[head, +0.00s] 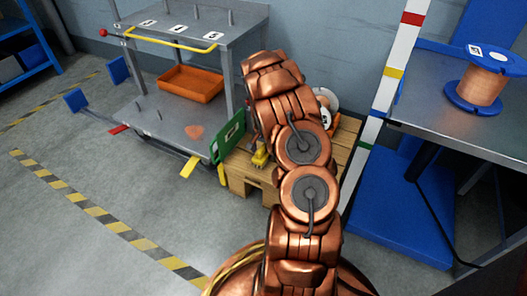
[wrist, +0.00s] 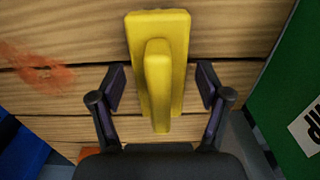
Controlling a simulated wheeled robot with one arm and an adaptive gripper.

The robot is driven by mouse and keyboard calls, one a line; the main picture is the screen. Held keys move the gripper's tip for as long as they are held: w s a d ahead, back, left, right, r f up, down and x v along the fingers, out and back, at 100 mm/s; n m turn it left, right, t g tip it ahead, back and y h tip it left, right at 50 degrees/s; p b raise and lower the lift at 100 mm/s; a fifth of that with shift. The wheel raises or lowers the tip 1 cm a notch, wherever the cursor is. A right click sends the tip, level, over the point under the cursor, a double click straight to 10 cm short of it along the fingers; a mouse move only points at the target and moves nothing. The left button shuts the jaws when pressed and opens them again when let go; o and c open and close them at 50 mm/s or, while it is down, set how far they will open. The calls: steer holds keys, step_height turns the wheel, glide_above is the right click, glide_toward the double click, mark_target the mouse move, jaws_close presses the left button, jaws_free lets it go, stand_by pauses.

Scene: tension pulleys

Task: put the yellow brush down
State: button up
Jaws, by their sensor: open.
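The yellow brush (wrist: 171,35) lies on the wooden planks in the wrist view, its long raised handle toward me. My gripper (wrist: 161,84) is open, with one finger on each side of the brush and a visible gap on both sides. In the head view a small yellow thing (head: 260,158), likely the brush, shows on the wooden pallet (head: 240,184) beside my copper arm. My arm hides the gripper there.
A green panel (head: 228,137) stands at the pallet's left edge. A grey cart (head: 160,125) with an orange tray (head: 190,85) is to the left. A blue-edged table (head: 450,125) with a copper spool (head: 480,84) is to the right.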

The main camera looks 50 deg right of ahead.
step_height(320, 180, up, 12)
steer(key=p, duration=0.5)
steer(key=shift+r, duration=0.1)
steer(key=s+a+r+n+g, duration=0.1)
steer(key=s+a+r+n, duration=0.3)
steer(key=a+r, duration=0.6)
steer(key=s+a+r+n+g, duration=0.1)
steer(key=s+a+r+n, duration=0.35)
steer(key=a, duration=0.95)
steer(key=s+a+r+n, duration=0.2)
steer(key=s+a, duration=0.4)
steer(key=s, duration=0.4)
steer(key=s+a+r+n+g, duration=0.1)
steer(key=s+a+r+n, duration=0.2)
steer(key=s+a, duration=0.4)
steer(key=s+n, duration=0.1)
steer(key=s, duration=0.3)
steer(key=shift+s+a+r, duration=0.25)
steer(key=shift+s+r, duration=0.05)
